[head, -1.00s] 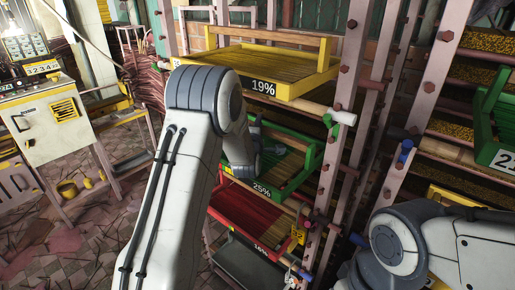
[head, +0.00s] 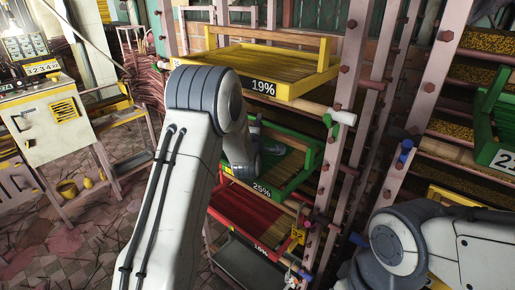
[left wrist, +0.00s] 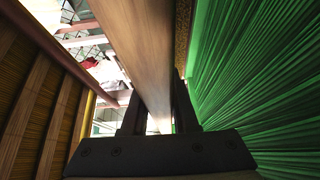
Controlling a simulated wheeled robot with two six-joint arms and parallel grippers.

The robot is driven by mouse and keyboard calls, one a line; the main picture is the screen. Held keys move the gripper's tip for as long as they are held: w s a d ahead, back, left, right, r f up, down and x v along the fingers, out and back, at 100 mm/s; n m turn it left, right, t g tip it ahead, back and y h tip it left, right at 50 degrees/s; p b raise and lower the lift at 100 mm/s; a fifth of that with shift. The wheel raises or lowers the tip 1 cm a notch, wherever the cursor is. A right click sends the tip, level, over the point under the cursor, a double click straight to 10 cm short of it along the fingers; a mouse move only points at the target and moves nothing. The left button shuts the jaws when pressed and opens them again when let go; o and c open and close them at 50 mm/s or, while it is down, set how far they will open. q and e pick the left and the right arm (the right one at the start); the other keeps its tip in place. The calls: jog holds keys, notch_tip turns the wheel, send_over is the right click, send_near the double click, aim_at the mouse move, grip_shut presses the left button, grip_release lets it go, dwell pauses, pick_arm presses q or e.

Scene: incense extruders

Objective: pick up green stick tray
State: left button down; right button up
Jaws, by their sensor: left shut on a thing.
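The green stick tray (head: 295,176), labelled 25%, sits in the middle of the rack, between a yellow tray above and a red tray below. My left gripper (head: 266,146) reaches in over it, partly hidden by my own arm. In the left wrist view my left gripper (left wrist: 157,112) has its two dark fingers on either side of a wooden bar (left wrist: 142,45) and is shut on it. Green sticks (left wrist: 255,80) fill the right of that view, beside the bar. My right gripper is out of view; only part of that arm shows.
The yellow tray (head: 292,88), labelled 19%, hangs close above, and the red tray (head: 243,212), labelled 16%, close below. Pink rack posts (head: 345,110) stand to the right. Another green tray (head: 497,135) is at the far right. A control cabinet (head: 55,115) stands left.

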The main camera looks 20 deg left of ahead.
pick_arm(q)
jog(key=shift+r, duration=0.15)
jog(key=shift+r, duration=0.6)
jog(key=s+a+b, duration=0.2)
jog(key=s, duration=0.3)
jog(key=s+a+r+b, duration=0.1)
jog(key=s+a, duration=0.1)
jog(key=s, duration=0.4)
jog(key=s+a+r+b, duration=0.1)
jog(key=s+a+b, duration=0.1)
jog(key=s, duration=0.3)
jog(key=shift+s+r+b, duration=0.1)
jog(key=shift+s+b, duration=0.05)
jog(key=shift+b, duration=0.15)
jog(key=shift+s+a, duration=0.1)
jog(key=shift+s, duration=0.25)
